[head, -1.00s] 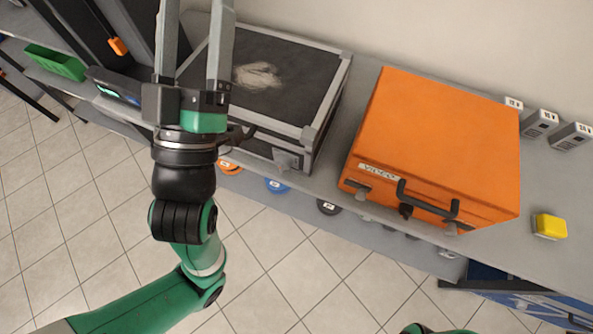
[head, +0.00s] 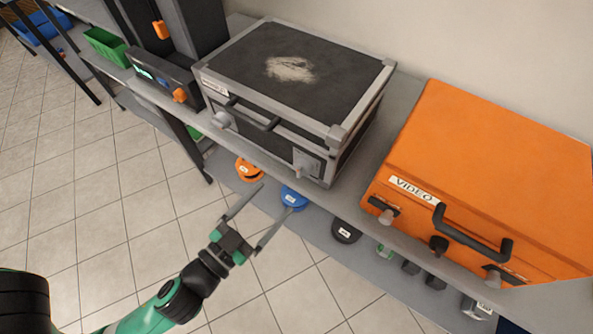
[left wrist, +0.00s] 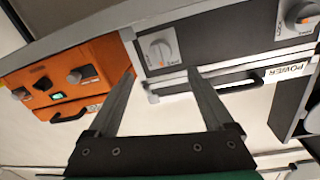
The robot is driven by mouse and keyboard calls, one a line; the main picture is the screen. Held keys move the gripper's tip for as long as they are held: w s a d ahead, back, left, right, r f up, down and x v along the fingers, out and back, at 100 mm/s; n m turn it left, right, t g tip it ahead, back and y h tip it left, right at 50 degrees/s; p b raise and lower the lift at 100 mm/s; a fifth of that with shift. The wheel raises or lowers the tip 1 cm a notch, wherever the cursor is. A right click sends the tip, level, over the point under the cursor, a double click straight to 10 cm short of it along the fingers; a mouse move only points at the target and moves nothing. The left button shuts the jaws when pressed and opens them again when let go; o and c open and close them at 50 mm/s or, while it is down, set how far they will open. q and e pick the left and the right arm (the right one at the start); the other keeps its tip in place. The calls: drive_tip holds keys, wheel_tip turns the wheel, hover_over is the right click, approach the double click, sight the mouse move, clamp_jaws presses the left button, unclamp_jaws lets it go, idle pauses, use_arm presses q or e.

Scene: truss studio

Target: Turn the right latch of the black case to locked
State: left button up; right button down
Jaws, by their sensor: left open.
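The black case (head: 340,75) stands closed on the grey shelf, with grey metal edges and a pale scuffed patch on its lid. Its right latch (head: 305,164) is on the front face, right of the handle (head: 252,113). In the left wrist view this latch (left wrist: 160,50) is a pale round knob with an orange mark; its lettering is too small to read surely. The left latch (head: 222,119) also shows in the wrist view (left wrist: 302,18). My left gripper (head: 276,197) is open and empty, in front of the case, apart from the latch. My right gripper is out of view.
An orange case (head: 490,170) labelled VIDEO stands to the right, with its handle facing front. A dark device with orange knobs (head: 180,95) stands left of the black case. Tape rolls, one blue (head: 294,198), lie on the lower shelf. The tiled floor in front is clear.

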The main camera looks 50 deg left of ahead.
sight(297, 172)
use_arm(q)
drive_tip(key=p+x, duration=0.1)
drive_tip(key=x, duration=0.8)
drive_tip(key=shift+w+r+p, duration=0.1)
drive_tip(key=shift+w+p, duration=0.15)
drive_tip(key=shift+p, duration=0.1)
clamp_jaws()
